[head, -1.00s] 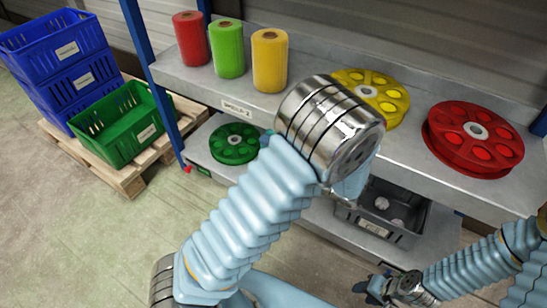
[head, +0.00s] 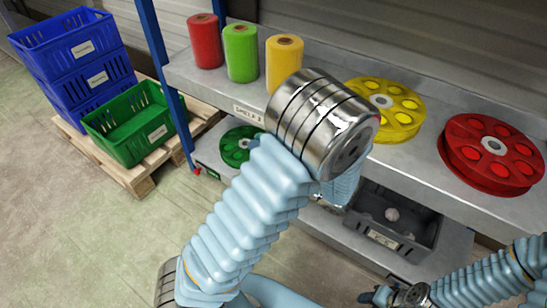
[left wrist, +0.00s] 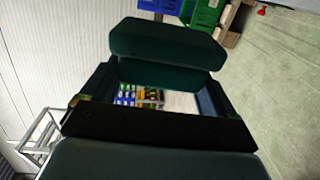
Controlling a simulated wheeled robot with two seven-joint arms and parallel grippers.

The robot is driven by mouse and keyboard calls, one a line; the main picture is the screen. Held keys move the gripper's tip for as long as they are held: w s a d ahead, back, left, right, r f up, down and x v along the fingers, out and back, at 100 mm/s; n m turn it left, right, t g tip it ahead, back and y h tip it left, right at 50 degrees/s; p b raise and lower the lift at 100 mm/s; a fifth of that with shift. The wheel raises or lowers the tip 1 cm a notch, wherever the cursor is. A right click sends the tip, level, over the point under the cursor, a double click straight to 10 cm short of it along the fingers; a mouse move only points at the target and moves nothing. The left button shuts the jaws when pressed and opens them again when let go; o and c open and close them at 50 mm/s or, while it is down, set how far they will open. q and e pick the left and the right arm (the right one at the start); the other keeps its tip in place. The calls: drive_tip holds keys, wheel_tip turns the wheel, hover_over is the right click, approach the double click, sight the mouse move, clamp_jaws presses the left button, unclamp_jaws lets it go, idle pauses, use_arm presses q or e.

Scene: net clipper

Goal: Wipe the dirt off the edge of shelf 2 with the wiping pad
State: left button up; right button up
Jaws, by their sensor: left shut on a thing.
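Shelf 2 (head: 305,117) is the upper grey shelf in the head view. Its label (head: 248,112) is on the front edge, left of my left arm. That arm covers part of the edge, and I cannot make out dirt on it. My left gripper is mostly hidden behind its own arm in the head view. In the left wrist view the left gripper (left wrist: 160,78) is shut on a dark green padded block, apparently the wiping pad (left wrist: 165,45). My right gripper (head: 392,297) is low at the bottom of the head view; its fingers are too small to judge.
The lower shelf holds a green reel (head: 238,146) and a dark crate (head: 394,225). A blue post (head: 152,35) and crates on a pallet (head: 135,180) are left.

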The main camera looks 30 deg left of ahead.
use_arm(q)
drive_tip(key=shift+s, duration=0.95)
drive_tip(key=s, duration=0.3)
idle(0.8)
